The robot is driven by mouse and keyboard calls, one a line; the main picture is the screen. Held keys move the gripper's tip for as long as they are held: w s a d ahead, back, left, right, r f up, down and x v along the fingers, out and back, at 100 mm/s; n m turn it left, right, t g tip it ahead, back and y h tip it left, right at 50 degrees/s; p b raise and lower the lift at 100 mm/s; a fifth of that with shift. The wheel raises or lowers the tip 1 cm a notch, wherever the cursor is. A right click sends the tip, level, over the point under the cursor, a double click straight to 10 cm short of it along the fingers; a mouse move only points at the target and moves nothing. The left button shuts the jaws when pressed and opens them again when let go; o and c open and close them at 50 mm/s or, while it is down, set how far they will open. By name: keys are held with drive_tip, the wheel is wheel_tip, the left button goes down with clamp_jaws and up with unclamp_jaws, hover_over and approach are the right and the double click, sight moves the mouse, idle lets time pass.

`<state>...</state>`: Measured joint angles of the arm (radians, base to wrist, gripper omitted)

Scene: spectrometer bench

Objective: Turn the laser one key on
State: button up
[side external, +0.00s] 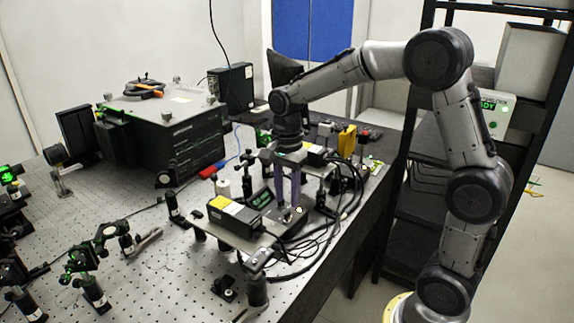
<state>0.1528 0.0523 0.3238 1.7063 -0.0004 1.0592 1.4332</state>
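My gripper (287,205) points straight down over the laser equipment near the bench's right edge. Its two purple fingers reach down to a small dark unit just right of a black laser box (236,222) with a yellow and white label. A small dark panel (262,198) with a greenish display sits beside the fingers. The fingertips are low, close to small parts at the unit. The laser one key is too small to make out, and the fingers may hide it. I cannot tell whether the fingers touch or hold anything.
Black cables (318,243) loop at the bench's right edge. Posts and a yellow block (347,140) stand behind my gripper. A large black instrument (165,135) stands at the back left. Optic mounts (85,262) stand at the front left. The middle of the perforated bench (175,275) has free room.

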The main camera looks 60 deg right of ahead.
sight(287, 212)
wheel_tip(287, 212, up, 10)
idle(0.3)
drive_tip(key=shift+f, duration=0.1)
drive_tip(key=s+a+r+n+t, duration=0.2)
drive_tip(key=s+r, duration=0.1)
drive_tip(key=s, duration=0.3)
drive_tip(key=s+a+r+n+t, duration=0.1)
drive_tip(key=s+a+r+n, duration=0.1)
drive_tip(key=s, duration=0.3)
drive_tip(key=s+a+f+n+t, duration=0.1)
drive_tip(key=s+f+n+t, duration=0.1)
drive_tip(key=s+f+n, duration=0.6)
drive_tip(key=s+n, duration=0.1)
drive_tip(key=n, duration=0.5)
drive_tip(key=shift+s+a+f+t, duration=0.15)
drive_tip(key=shift+a+f+t, duration=0.1)
drive_tip(key=shift+a+t, duration=0.1)
